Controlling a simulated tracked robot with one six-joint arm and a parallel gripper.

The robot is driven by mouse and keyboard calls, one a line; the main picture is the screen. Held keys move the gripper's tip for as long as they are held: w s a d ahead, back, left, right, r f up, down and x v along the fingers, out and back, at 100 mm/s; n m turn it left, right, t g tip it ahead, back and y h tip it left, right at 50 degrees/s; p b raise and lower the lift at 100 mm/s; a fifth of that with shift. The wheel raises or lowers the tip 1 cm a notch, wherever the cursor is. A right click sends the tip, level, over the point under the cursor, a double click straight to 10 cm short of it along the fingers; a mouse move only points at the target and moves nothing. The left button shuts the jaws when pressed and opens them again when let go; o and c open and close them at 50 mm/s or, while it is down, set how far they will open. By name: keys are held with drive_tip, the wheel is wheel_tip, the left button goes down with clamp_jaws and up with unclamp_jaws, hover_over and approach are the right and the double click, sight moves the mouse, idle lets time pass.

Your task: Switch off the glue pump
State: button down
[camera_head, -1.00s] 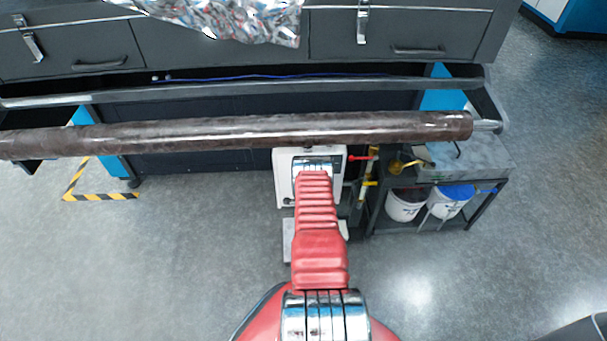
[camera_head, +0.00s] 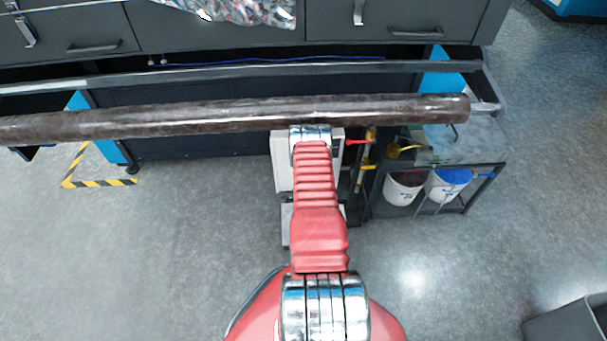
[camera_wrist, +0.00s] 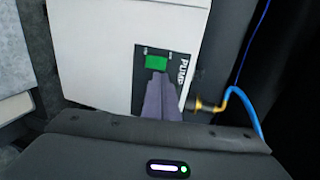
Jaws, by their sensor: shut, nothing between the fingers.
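The white pump box (camera_wrist: 95,45) fills the upper middle of the wrist view. It has a dark panel (camera_wrist: 139,88) marked PUMP, with a lit green switch (camera_wrist: 156,62) on it. My gripper (camera_wrist: 156,74) is shut and empty, its fingertips just below the green switch in the picture. I cannot tell whether they touch the switch. In the head view, the pump box (camera_head: 281,165) stands below the brown roll, largely hidden behind my red arm. The switch and my fingers are hidden there.
A long brown roll (camera_head: 200,117) crosses above the box. A red-handled valve (camera_head: 357,141) and a cart (camera_head: 478,150) with two buckets stand to the right. A blue hose (camera_wrist: 245,95) and brass fitting (camera_wrist: 205,104) are right of the panel.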

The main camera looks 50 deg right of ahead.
drive_tip(key=shift+r+v, duration=0.25)
drive_tip(key=shift+v, duration=1.05)
drive_tip(key=shift+r+v, duration=0.3)
drive_tip(key=shift+v, duration=1)
drive_tip(key=shift+w+d, duration=0.1)
